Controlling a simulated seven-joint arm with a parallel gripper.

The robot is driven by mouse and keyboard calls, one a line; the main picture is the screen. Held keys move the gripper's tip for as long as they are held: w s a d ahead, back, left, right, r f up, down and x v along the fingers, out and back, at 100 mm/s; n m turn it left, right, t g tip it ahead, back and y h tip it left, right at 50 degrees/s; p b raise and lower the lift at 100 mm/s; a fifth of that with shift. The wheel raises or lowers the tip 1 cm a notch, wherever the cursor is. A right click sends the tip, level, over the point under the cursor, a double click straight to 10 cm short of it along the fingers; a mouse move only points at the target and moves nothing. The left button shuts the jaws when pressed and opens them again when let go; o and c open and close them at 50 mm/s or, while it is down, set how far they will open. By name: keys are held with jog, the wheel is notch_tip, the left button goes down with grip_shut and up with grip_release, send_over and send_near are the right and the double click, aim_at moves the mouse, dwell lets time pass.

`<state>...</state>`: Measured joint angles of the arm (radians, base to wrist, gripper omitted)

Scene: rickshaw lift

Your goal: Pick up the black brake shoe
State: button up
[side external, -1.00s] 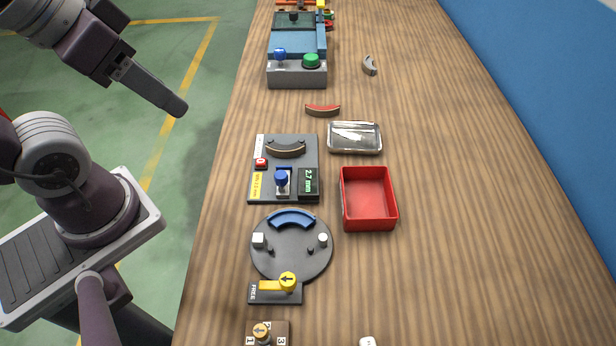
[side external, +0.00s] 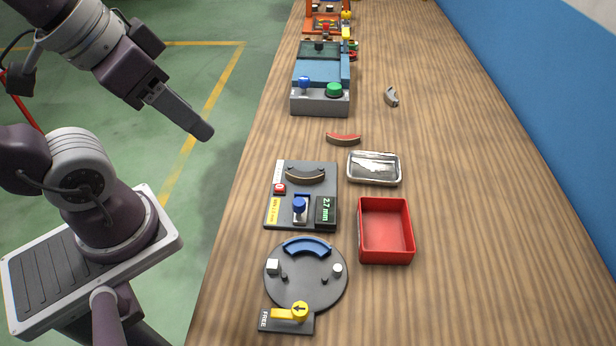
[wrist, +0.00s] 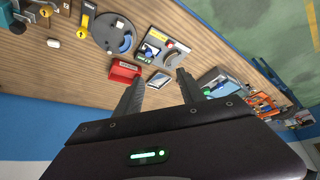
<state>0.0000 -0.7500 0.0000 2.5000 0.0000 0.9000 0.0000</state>
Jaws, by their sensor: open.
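A dark curved brake shoe (side external: 305,176) with a tan edge sits on the grey gauge plate (side external: 272,208), above a blue knob and a 2.7 mm display. It is the only shoe here that looks near black; in the wrist view the gauge plate shows small at the upper middle (wrist: 171,60). My gripper (side external: 203,131) hangs over the green floor, left of the table and well apart from the shoe. In the wrist view my gripper (wrist: 160,78) has its two fingers apart with nothing held between them.
A blue shoe (side external: 307,247) lies on a round dark plate, a reddish shoe (side external: 343,139) and a grey shoe (side external: 391,97) on the table. A metal tray (side external: 374,182) and red bin (side external: 361,230) stand right of the gauge. A blue-grey machine (side external: 320,101) stands behind. The table's right side is clear.

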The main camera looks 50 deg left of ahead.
dwell(0.3)
jog(key=shift+o, duration=0.9)
jog(key=m+g, duration=0.5)
jog(key=m, duration=0.6)
send_over(301, 173)
jog(key=s, duration=0.1)
notch_tip(301, 173, down, 20)
jog(key=shift+d+r, duration=0.15)
jog(key=shift+r, duration=0.1)
jog(key=shift+g, duration=0.3)
jog(key=f, duration=0.5)
jog(key=w+f, duration=0.1)
jog(key=f, duration=0.2)
grip_shut()
